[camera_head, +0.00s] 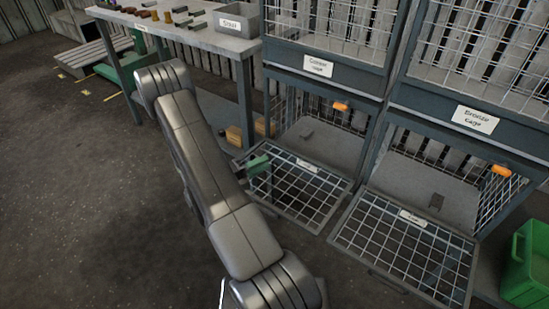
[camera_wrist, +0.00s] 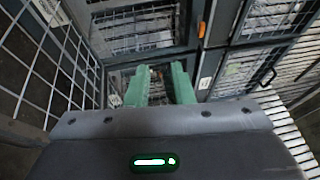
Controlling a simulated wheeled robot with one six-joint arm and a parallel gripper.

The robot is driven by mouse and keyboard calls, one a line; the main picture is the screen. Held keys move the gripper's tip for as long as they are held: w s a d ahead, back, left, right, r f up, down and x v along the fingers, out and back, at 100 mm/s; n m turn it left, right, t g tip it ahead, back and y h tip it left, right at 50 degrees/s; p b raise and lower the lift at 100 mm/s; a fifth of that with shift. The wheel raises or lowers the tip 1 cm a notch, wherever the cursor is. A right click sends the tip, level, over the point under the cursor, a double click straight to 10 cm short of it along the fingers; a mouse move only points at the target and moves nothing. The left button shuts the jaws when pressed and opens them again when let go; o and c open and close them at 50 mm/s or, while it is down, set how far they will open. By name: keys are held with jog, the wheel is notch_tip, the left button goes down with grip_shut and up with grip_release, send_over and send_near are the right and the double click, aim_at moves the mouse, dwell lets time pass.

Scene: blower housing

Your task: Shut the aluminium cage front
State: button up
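Two lower cages have their mesh fronts folded down and open. The left front (camera_head: 300,190) and right front (camera_head: 405,245) each carry a small label too blurred to read, so I cannot tell which is the aluminium one. My gripper (camera_head: 258,166), with green fingers, is at the left front's left side; my arm hides part of that area. In the wrist view my gripper (camera_wrist: 160,84) shows a gap between its fingers and nothing held. A mesh panel (camera_wrist: 45,60) fills the left of that view, close by. Whether the fingers touch any mesh is unclear.
The upper cages, labelled copper (camera_head: 319,66) and bronze (camera_head: 475,119), have mesh fronts standing upright. Orange pieces (camera_head: 340,106) sit at the lower cages' frames. A workbench (camera_head: 190,35) with small parts stands back left. A green crate (camera_head: 527,262) stands right. Left floor is mostly clear.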

jog(key=shift+x, duration=2.65)
jog(key=shift+c, duration=0.4)
grip_shut()
jog(key=shift+o, duration=0.4)
grip_release()
jog(key=v, duration=1.4)
jog(key=shift+p, duration=0.3)
